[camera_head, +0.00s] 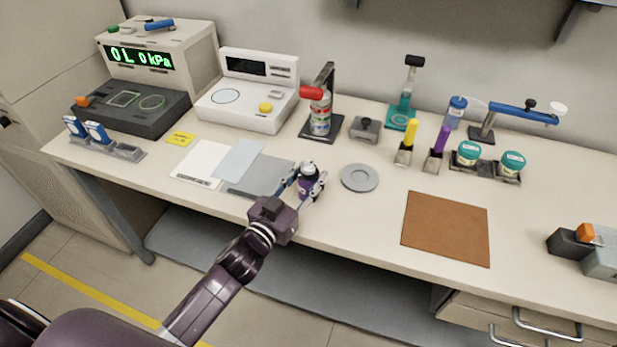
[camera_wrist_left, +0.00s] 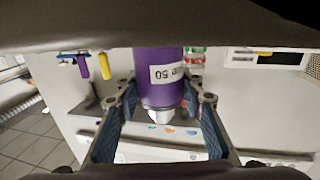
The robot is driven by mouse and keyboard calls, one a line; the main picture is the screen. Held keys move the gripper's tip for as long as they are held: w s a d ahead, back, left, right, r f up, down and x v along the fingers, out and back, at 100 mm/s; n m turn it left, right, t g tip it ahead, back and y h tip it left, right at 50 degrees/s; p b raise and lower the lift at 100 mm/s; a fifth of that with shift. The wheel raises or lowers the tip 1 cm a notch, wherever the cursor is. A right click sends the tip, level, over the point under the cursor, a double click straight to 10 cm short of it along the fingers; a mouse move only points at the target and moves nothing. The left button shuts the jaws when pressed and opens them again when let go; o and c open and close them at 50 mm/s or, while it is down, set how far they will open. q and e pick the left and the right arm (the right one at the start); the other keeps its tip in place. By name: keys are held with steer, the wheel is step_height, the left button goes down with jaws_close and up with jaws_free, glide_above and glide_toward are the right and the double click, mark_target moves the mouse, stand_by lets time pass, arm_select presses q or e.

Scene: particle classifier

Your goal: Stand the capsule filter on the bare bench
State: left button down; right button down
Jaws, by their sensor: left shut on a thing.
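My left gripper (camera_head: 303,184) is shut on a purple cylinder with a white label and a white nozzle, which I take for the capsule filter (camera_head: 309,189). In the left wrist view the filter (camera_wrist_left: 162,88) sits between the two fingers, label facing the camera and the white nozzle between the finger pads. The filter looks roughly upright near the front edge of the bench (camera_head: 372,215). I cannot tell whether its lower end touches the surface. The fingers hide part of it. My right gripper is not in view.
A round grey disc (camera_head: 360,178) lies just right of the filter. A grey mat (camera_head: 262,176) and white sheets (camera_head: 197,168) lie to its left. A brown mat (camera_head: 446,228) lies farther right. Bare bench shows between disc and brown mat. A bottle stand (camera_head: 321,128) stands behind.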

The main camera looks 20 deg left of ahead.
arm_select(q)
steer(key=shift+r, duration=0.1)
steer(key=c, duration=1.3)
jaws_free()
steer(key=b+v, duration=0.1)
steer(key=v, duration=1.1)
